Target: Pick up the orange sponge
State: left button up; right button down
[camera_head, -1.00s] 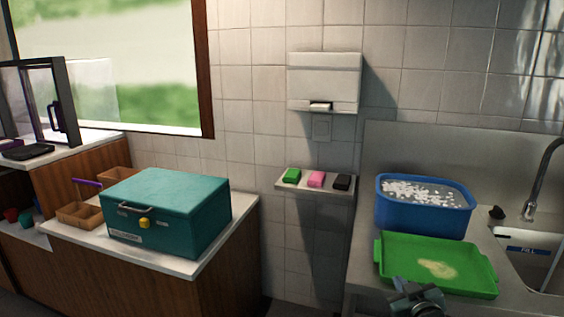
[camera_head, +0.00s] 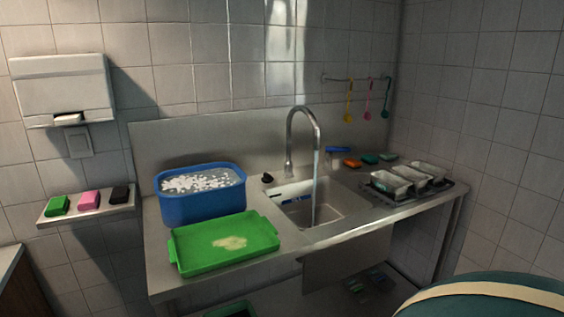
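A small orange sponge (camera_head: 352,163) lies on the metal counter behind the right side of the sink (camera_head: 322,207). A teal sponge (camera_head: 370,159) lies just to its right, with another small block (camera_head: 388,157) beyond that. A blue item (camera_head: 338,150) is just behind and left of the orange sponge. Neither of my grippers shows in the head view now, so their state is hidden.
Water runs from the faucet (camera_head: 302,125) into the sink. A blue tub (camera_head: 203,205) and green tray (camera_head: 185,263) stand left; metal tins (camera_head: 390,182) stand right. A wall shelf (camera_head: 122,206) holds small blocks. A rounded teal object (camera_head: 440,308) fills the bottom right corner.

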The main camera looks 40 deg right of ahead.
aim_at(351, 163)
jog(key=z, duration=1.9)
